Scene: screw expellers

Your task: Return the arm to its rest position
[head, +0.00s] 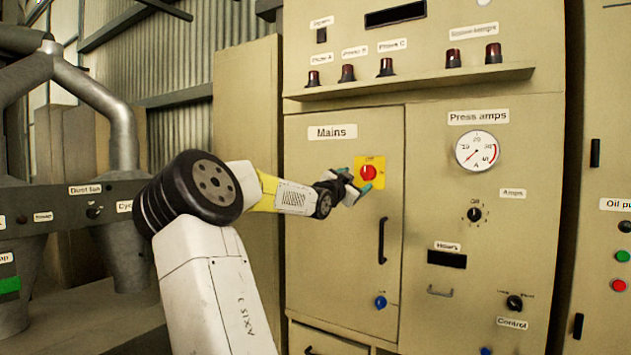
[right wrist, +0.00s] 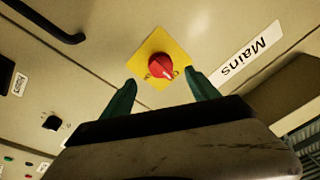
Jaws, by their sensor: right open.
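My right gripper (head: 354,180) is open in front of the mains switch, a red rotary knob (head: 368,172) on a yellow square plate (head: 379,181). In the right wrist view the knob (right wrist: 160,65) lies between and just beyond the two green fingertips (right wrist: 161,80). The fingers do not appear closed on it; contact cannot be told. My right arm, white and black with a yellow section, reaches in from the lower middle of the head view. My left gripper is not in view.
A beige cabinet door labelled Mains (head: 332,132) carries a black handle (head: 382,240) and a blue knob (head: 380,302). A shelf (head: 420,84) with dark red lamps juts out above. An ammeter (head: 478,150) is to the right. Grey machinery (head: 75,215) stands at left.

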